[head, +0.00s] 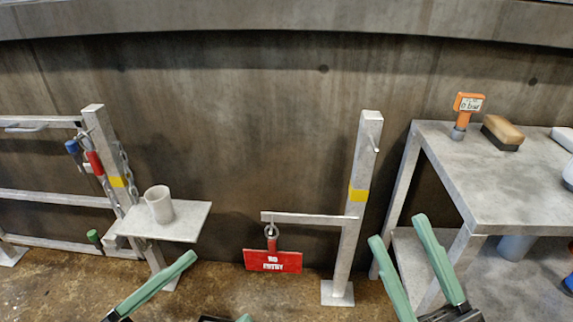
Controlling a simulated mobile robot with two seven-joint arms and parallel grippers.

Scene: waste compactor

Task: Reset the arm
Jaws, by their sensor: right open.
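My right gripper (411,242) is at the bottom right, in front of the metal table. Its two green fingers stand apart and hold nothing. My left gripper (218,286) is at the bottom edge, below the small shelf. One green finger shows well and only the tip of the other shows; they are apart with nothing seen between them. Both grippers appear clear of the things around them. A short horizontal metal arm (305,218) reaches left from an upright post (357,215). A red "NO ENTRY" sign (272,261) hangs from it.
A metal table (500,190) on the right holds an orange gauge (467,108) and a brush (502,132). A small shelf (170,225) on the left holds a white cup (159,204). A railing (50,195) with chain is behind. Floor between shelf and post is open.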

